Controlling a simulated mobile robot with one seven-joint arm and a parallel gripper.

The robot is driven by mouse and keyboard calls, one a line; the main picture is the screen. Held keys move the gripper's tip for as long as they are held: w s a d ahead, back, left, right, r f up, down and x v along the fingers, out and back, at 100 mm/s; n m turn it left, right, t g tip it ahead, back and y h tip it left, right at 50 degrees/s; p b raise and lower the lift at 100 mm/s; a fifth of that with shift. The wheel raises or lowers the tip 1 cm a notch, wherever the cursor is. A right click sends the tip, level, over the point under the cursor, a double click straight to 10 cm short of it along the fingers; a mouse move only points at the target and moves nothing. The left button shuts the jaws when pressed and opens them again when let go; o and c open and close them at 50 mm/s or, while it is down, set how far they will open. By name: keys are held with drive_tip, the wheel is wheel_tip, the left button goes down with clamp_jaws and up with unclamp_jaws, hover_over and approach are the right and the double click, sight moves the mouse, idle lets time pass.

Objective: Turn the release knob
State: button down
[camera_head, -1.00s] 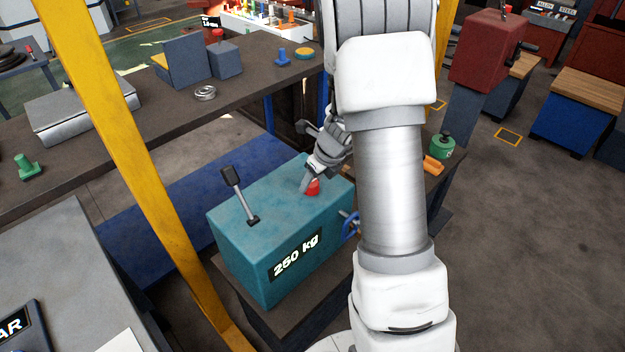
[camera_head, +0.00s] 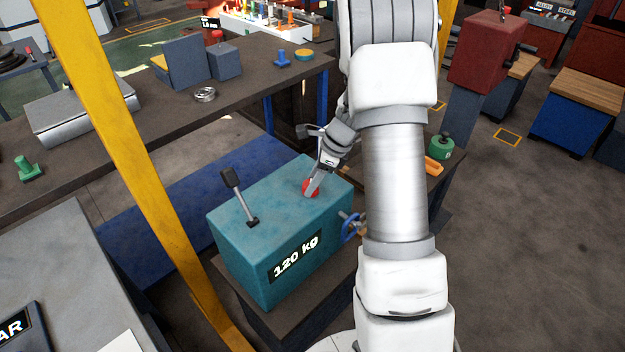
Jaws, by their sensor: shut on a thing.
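The red release knob (camera_head: 307,186) sits on top of a teal box (camera_head: 240,268), near its back right. My gripper (camera_head: 312,189) reaches down from the upper right and is shut on the knob, its fingers tilted and covering part of it. The label (camera_head: 296,258) on the box's front face reads "120 kg". A black-handled lever (camera_head: 238,196) stands tilted on the left of the box top. A blue handwheel (camera_head: 351,227) is on the box's right side, partly hidden by my arm.
The box stands on a dark bench (camera_head: 262,322). A yellow post (camera_head: 130,150) rises to its left. A green weight (camera_head: 440,147) and an orange piece (camera_head: 433,166) lie to the right, behind my arm. A long dark table (camera_head: 120,150) with parts is behind.

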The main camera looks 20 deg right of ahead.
drive_tip(key=n+g, duration=0.1)
drive_tip(key=n, duration=0.1)
drive_tip(key=n+g+p, duration=0.1)
drive_tip(key=n, duration=0.2)
drive_tip(key=shift+w+n+y, duration=0.15)
drive_tip(key=shift+n+y, duration=0.15)
drive_tip(key=n+g, duration=0.2)
drive_tip(key=n, duration=0.2)
drive_tip(key=shift+w+n, duration=0.15)
drive_tip(key=shift+n, duration=0.15)
drive_tip(key=shift+c, duration=1.4)
unclamp_jaws()
drive_tip(key=v, duration=1.7)
drive_tip(key=shift+a+r+p, duration=0.2)
drive_tip(key=shift+r+p, duration=0.05)
drive_tip(key=shift+p, duration=0.2)
